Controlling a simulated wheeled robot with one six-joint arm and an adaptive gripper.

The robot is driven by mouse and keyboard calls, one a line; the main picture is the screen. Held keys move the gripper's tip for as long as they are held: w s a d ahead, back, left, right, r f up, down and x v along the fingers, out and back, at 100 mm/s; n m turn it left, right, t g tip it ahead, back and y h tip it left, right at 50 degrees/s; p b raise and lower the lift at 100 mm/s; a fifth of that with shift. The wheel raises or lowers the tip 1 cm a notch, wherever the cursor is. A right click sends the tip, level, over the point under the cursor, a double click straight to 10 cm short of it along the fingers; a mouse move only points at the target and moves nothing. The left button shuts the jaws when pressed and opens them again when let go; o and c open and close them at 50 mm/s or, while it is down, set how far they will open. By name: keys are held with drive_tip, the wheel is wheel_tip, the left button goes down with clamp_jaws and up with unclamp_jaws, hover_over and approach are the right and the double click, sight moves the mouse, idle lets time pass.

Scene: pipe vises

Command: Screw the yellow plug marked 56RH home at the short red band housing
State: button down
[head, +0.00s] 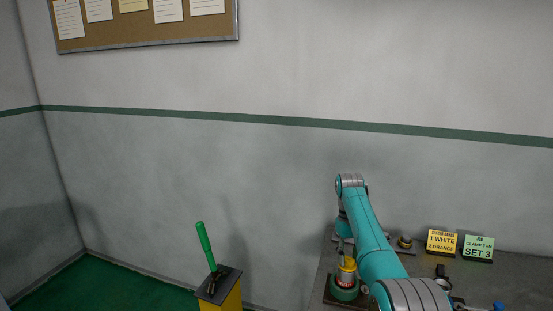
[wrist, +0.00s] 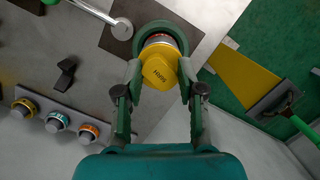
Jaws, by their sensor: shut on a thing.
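The yellow plug (wrist: 158,68), its marking partly readable as 56RH, sits between the fingers of my gripper (wrist: 158,78) in the wrist view. My gripper is shut on it. Beyond the plug, a pale part with a thin orange-red band (wrist: 163,38) shows, held in a green ring-shaped vise (wrist: 143,37) on a dark plate. The plug is in line with this housing and covers most of it; how deep it sits cannot be told. In the head view, the plug (head: 346,274) shows as a yellow piece above the green vise (head: 344,291), below my arm.
Several banded fittings, with yellow (wrist: 25,107), blue (wrist: 56,122) and orange (wrist: 88,133) bands, stand on the grey bench. A black bracket (wrist: 65,74) stands nearby. A green-handled lever (head: 206,246) rises from a yellow post. Two signs (head: 441,241) (head: 478,248) stand at the back right.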

drive_tip(key=m+y, duration=0.1)
drive_tip(key=m, duration=0.6)
drive_tip(key=shift+f+m, duration=0.1)
drive_tip(key=shift+m, duration=0.2)
drive_tip(key=m, duration=0.3)
drive_tip(key=m+y, duration=0.1)
drive_tip(key=m, duration=0.2)
drive_tip(key=shift+t+y, duration=0.3)
drive_tip(key=shift+t, duration=0.1)
drive_tip(key=shift+m, duration=0.3)
drive_tip(key=m, duration=0.3)
drive_tip(key=m+t, duration=0.1)
drive_tip(key=m, duration=0.3)
drive_tip(key=shift+t, duration=0.3)
drive_tip(key=m+t, duration=0.1)
drive_tip(key=m, duration=0.6)
